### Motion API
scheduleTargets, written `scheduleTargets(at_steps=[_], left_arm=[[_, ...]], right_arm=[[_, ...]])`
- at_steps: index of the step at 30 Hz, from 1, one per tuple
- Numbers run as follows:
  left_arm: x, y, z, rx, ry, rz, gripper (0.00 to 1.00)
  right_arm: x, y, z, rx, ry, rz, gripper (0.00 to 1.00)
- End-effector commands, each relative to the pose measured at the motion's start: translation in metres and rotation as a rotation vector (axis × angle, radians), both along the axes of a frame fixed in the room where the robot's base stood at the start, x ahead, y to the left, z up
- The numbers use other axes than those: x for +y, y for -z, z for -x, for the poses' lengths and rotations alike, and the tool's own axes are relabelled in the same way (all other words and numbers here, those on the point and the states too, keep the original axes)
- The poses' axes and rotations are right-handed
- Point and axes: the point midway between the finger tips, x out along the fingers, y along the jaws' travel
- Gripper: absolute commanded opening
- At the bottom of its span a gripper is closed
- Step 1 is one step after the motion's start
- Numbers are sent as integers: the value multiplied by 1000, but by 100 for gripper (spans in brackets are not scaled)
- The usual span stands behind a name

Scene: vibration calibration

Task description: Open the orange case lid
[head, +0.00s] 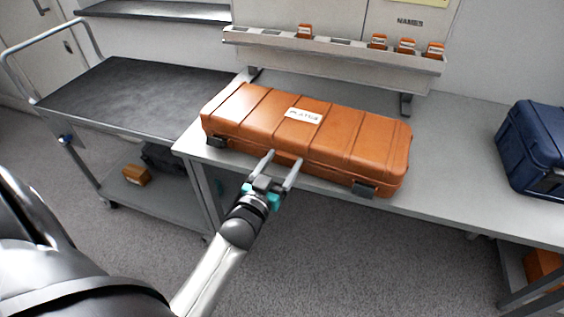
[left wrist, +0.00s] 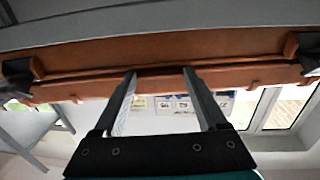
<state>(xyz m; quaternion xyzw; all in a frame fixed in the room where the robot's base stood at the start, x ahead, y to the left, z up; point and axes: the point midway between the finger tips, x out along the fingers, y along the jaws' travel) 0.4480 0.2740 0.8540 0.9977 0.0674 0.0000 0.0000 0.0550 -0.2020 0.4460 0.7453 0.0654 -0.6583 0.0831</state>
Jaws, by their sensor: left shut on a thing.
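The orange case (head: 340,130) lies on the grey table with its lid (head: 255,105) down and a white label (head: 303,115) on top. Two dark latches, the left one (head: 216,142) and the right one (head: 364,189), sit near the ends of its front. My left gripper (head: 284,160) is at the middle of the case's front, its fingers apart and shut on part of the case. The left wrist view shows the fingertips (left wrist: 160,72) against the case front (left wrist: 200,47) near the seam. The exact gripped part is partly hidden. My right gripper is not in view.
A blue case (head: 535,150) stands at the right of the table (head: 455,185). A rack (head: 335,52) with small orange items is behind the orange case. A cart (head: 110,95) with a black top stands at the left. The table between the two cases is clear.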

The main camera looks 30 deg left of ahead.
Motion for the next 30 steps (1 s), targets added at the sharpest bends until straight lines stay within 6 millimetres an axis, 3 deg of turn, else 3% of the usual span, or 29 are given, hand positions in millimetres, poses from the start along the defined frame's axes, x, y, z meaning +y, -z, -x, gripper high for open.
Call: scheduleTargets(at_steps=[2,18,30], left_arm=[[0,0,0,0,0,0,58],[0,0,0,0,0,1,0],[0,-2,-2,5,0,2,0]], right_arm=[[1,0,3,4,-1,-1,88],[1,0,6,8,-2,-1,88],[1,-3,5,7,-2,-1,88]])
